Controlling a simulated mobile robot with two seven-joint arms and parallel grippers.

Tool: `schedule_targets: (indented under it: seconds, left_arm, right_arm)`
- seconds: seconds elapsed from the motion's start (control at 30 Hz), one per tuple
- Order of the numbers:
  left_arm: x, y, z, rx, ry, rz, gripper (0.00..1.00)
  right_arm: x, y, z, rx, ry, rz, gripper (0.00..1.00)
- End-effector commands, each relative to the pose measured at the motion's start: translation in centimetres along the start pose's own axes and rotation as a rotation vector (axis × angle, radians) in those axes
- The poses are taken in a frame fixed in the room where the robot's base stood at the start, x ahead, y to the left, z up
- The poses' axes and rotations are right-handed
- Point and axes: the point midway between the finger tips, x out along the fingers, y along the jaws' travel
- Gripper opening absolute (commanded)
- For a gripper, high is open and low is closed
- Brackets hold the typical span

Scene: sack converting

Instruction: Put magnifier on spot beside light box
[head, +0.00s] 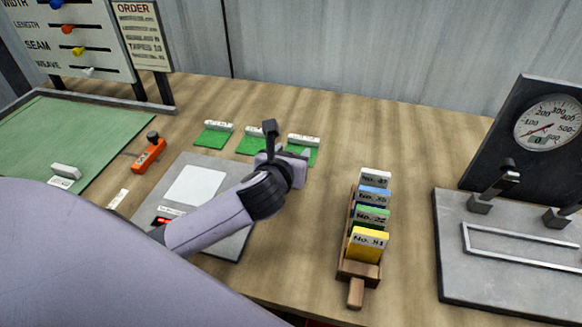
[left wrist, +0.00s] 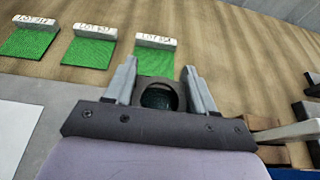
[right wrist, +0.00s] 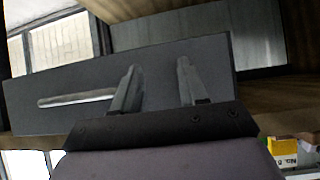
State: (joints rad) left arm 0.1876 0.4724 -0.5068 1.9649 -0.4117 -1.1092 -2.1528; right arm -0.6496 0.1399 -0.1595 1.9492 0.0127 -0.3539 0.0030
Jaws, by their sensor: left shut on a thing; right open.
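My left gripper (left wrist: 163,82) is shut on the magnifier (left wrist: 158,95), a dark round-rimmed piece with a greenish lens between the fingers. In the head view the left gripper (head: 287,160) is above the table, right of the light box and near the right green swatch. The magnifier is hard to make out there. The light box (head: 195,185) is a bright white square on a grey board (head: 235,165); my left arm hides part of the board. I cannot make out a marked spot beside it. My right gripper (right wrist: 155,80) is open and empty, outside the head view.
Green swatches with white lot blocks (head: 213,134) lie behind the board. An orange tool (head: 150,154) lies to its left. A wooden rack (head: 346,268) of coloured cards stands to the right. A gauge tester (head: 545,125) is at far right. Wood between board and rack is clear.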

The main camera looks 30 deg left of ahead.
Motion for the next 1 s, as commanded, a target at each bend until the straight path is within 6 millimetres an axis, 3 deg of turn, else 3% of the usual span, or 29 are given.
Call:
schedule_targets:
  seconds: [0.23,0.67,0.7,0.77,1.0]
  left_arm:
    - [1.3,0.0,-3.4,0.000,0.005,0.001,0.24]
    - [1.6,0.0,-4.0,0.002,0.003,0.000,0.24]
    - [1.6,0.0,-4.1,0.001,0.003,0.000,0.58]
    - [1.6,0.0,-4.1,0.001,0.003,0.000,0.78]
    - [1.6,0.0,-4.1,0.001,0.003,0.000,0.80]
  right_arm:
    - [-0.1,0.0,-0.1,0.000,0.000,0.000,0.43]
    - [-0.1,0.0,-0.1,0.000,0.000,0.000,0.43]
    - [-0.1,0.0,-0.1,0.000,0.000,0.000,0.43]
    - [-0.1,0.0,-0.1,0.000,0.000,0.000,0.43]
    - [-0.1,0.0,-0.1,0.000,0.000,0.000,0.43]
